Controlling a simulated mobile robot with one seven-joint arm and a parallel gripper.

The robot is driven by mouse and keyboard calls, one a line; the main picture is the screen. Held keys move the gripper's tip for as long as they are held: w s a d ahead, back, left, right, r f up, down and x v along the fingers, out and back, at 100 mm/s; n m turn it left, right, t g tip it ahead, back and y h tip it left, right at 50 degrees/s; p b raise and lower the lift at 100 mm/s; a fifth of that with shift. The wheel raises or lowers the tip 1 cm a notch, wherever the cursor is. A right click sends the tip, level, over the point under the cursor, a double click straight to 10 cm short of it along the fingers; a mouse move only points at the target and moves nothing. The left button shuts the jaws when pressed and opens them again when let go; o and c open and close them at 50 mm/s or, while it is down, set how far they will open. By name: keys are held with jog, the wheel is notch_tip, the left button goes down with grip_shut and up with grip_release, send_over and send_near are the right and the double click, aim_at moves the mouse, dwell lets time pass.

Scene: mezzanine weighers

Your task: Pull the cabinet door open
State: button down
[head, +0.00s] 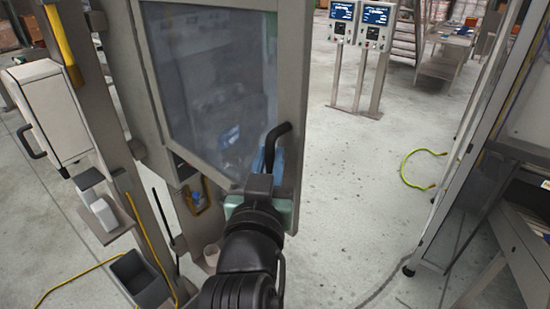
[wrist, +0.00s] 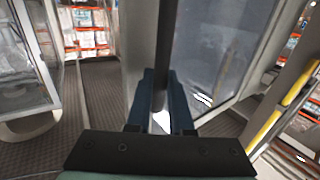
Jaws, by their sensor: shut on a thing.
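The cabinet door (head: 215,85) has a grey frame around a large glass pane. It stands in the middle left of the head view, and its glass also shows at the right of the wrist view (wrist: 212,50). A dark bar handle (head: 281,134) is near the door's right edge. My gripper (wrist: 160,95) is shut on this handle, which runs upright between its two blue fingers in the wrist view (wrist: 166,40). In the head view my wrist hides the handle's lower part. I cannot tell how far the door stands open.
A white box (head: 55,108) on a post and a dark bin (head: 138,280) are at the left. Two display stands (head: 375,65) are at the back. A yellow-green cable (head: 405,170) lies on the floor.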

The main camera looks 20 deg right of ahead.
jog(key=shift+a+r, duration=0.1)
jog(key=shift+a, duration=0.05)
jog(key=c, duration=0.8)
grip_release()
jog(key=shift+w, duration=0.15)
jog(key=shift+s+a+f+b, duration=0.2)
jog(key=shift+s+b, duration=0.15)
jog(key=shift+s, duration=0.2)
jog(key=p+v, duration=0.4)
jog(key=v, duration=0.8)
jog(key=shift+r, duration=0.2)
